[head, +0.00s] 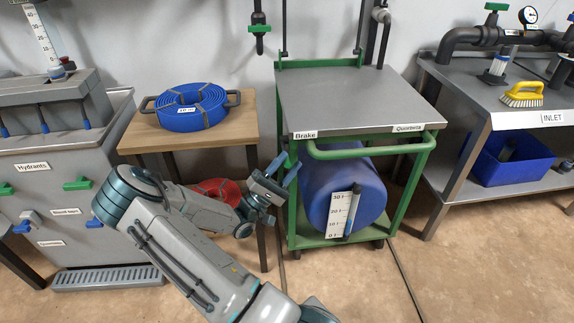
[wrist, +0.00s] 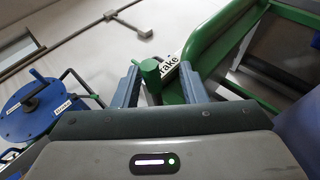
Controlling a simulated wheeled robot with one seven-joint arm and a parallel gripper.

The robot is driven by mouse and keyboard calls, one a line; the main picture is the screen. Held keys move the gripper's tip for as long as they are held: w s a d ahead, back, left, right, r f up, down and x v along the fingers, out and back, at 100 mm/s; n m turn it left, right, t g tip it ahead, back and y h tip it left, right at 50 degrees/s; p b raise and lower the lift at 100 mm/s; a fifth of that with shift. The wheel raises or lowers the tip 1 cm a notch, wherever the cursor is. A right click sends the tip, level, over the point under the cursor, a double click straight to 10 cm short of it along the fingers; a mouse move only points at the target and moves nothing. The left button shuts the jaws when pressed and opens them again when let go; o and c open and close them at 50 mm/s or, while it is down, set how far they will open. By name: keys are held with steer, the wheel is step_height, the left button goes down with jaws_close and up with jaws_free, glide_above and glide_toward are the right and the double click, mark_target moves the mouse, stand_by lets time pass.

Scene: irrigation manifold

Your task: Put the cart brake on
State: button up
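The cart (head: 358,98) has a green frame, a grey top and a blue barrel (head: 343,192) on its lower shelf. A "Brake" label (head: 305,135) is on its front left corner. My gripper (head: 285,168) is at that corner, just below the label, with its blue fingers apart. In the wrist view my gripper (wrist: 160,85) is open, and a short green upright knob (wrist: 150,72) shows between the fingertips, beside the partly visible "Brake" label (wrist: 170,65). I cannot tell whether the fingers touch it. In the head view the gripper mostly hides this brake part.
A wooden table (head: 205,132) with a blue coiled hose (head: 190,107) stands left of the cart, a red coil (head: 215,190) below it. A hydrant cabinet (head: 62,150) is at far left. A metal bench (head: 480,95) stands right. The floor in front of the cart is clear.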

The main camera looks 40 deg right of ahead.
steer(key=shift+a, duration=0.1)
steer(key=s+p+v, duration=0.1)
steer(key=v, duration=1.2)
steer(key=shift+w+a+f, duration=0.15)
steer(key=shift+w+f, duration=0.15)
steer(key=shift+w, duration=0.1)
steer(key=s+a+r+m+g+y+p, duration=0.1)
steer(key=s+r+m+g+y+p, duration=0.2)
steer(key=s+r+y+p, duration=0.4)
steer(key=s+a+r+m+g+y+p, duration=0.25)
steer(key=r+y+p, duration=0.35)
steer(key=r+y, duration=0.35)
steer(key=s+a+r+n+t+y+p, duration=0.1)
steer(key=a+r+t+y+p, duration=0.2)
steer(key=r, duration=0.6)
steer(key=s+a+r+t+y+p, duration=0.2)
steer(key=a+r+t+y+p, duration=0.1)
steer(key=r, duration=0.6)
steer(key=s+a+r+n+t+y+p, duration=0.1)
steer(key=a+r+t+y+p, duration=0.2)
steer(key=r, duration=0.6)
steer(key=a+t+p, duration=0.2)
steer(key=a+p, duration=0.1)
steer(key=p, duration=0.1)
steer(key=shift+s+a+n+p, duration=0.25)
steer(key=shift+s+n+p, duration=0.05)
steer(key=shift+n+p, duration=0.05)
